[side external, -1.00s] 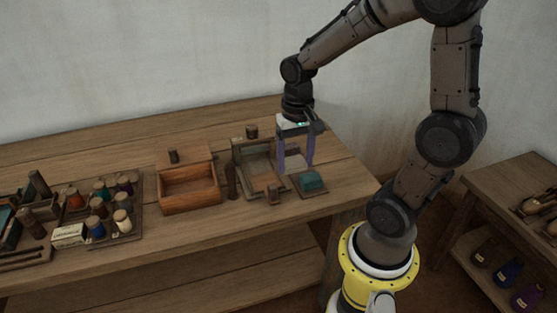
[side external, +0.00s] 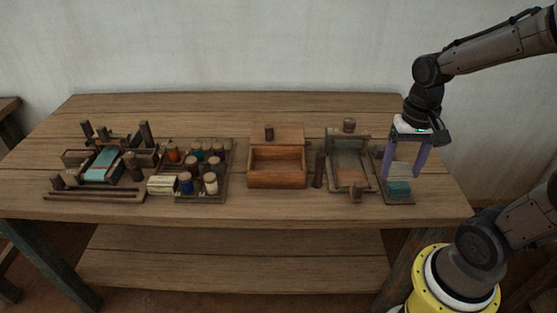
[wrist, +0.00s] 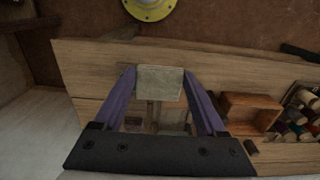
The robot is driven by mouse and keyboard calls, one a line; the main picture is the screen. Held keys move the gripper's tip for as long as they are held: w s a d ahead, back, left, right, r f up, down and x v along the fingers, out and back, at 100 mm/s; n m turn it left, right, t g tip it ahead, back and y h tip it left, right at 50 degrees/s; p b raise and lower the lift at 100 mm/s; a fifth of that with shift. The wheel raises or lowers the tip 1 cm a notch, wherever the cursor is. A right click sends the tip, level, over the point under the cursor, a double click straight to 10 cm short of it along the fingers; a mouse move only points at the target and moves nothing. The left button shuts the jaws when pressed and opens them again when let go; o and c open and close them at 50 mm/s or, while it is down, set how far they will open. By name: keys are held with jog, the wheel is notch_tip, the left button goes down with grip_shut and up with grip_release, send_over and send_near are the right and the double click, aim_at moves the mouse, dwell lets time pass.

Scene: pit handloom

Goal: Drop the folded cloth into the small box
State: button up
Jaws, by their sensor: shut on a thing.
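My gripper (side external: 404,174) is low over the right end of the table, with its two purple fingers pointing down. In the wrist view the fingertips (wrist: 160,78) close on a pale grey-beige folded cloth (wrist: 160,84). In the side view this held cloth is hard to make out. An open brown wooden box (side external: 277,181) stands left of the gripper, apart from it. It also shows at the right in the wrist view (wrist: 250,112).
A shallow wooden frame tray (side external: 350,185) and an upright dark post (side external: 318,170) stand between the box and my gripper. Farther left are a rack of several thread spools (side external: 205,178) and a small loom (side external: 103,165). The table's back strip is clear.

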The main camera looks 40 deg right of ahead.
dwell(0.4)
jog(key=shift+w+r+m, duration=0.2)
jog(key=shift+r+m, duration=0.05)
jog(key=shift+m, duration=0.05)
jog(key=w+a+r, duration=0.1)
jog(key=w+r, duration=0.1)
jog(key=w, duration=1.1)
jog(key=w+a+r, duration=0.1)
jog(key=w, duration=1.1)
jog(key=shift+w+a+f, duration=0.75)
jog(key=shift+f, duration=1.2)
jog(key=shift+w+a+f, duration=0.7)
jog(key=shift+w+f, duration=0.1)
jog(key=shift+f, duration=1.2)
jog(key=shift+w+a+f, duration=0.75)
jog(key=shift+f, duration=1.2)
